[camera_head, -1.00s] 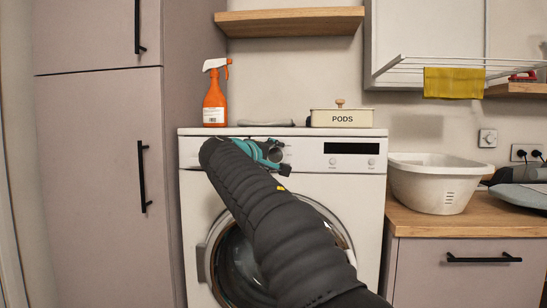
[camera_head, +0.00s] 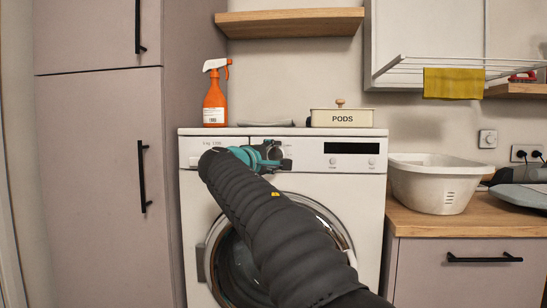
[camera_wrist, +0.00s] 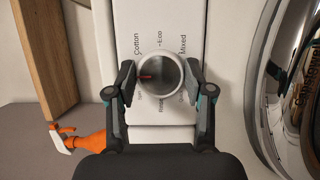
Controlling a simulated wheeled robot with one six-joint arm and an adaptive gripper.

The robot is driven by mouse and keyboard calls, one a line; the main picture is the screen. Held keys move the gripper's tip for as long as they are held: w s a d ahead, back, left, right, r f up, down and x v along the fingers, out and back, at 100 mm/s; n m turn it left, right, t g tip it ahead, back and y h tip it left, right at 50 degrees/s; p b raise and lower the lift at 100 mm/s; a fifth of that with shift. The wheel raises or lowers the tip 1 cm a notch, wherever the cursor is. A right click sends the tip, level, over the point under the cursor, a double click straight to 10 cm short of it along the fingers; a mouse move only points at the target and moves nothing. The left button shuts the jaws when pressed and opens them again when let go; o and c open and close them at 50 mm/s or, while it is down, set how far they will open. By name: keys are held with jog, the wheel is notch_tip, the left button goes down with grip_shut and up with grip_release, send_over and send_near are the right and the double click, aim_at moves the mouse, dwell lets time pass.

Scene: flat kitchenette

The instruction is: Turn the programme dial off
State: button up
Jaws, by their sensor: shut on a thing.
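The programme dial (camera_wrist: 165,76) is a round silver-rimmed knob on the washing machine's white control panel. In the wrist view its red mark points left, between the Cotton label and a smaller label below it that I cannot read. My gripper (camera_wrist: 158,80) has one finger on each side of the dial and is shut on it. In the head view my gripper (camera_head: 270,155) is at the upper front of the washing machine (camera_head: 360,190), and my arm and gripper largely hide the dial.
An orange spray bottle (camera_head: 214,103) and a PODS box (camera_head: 341,117) stand on the machine's top. A dark display (camera_head: 351,148) and two small buttons are right of my gripper. The round door (camera_head: 232,262) is below, partly behind my arm. A white basin (camera_head: 430,182) sits on the right counter.

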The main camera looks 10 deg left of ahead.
jog(key=o, duration=1.2)
jog(key=shift+f, duration=0.1)
jog(key=shift+c, duration=0.2)
jog(key=v, duration=1.2)
jog(key=shift+d, duration=0.1)
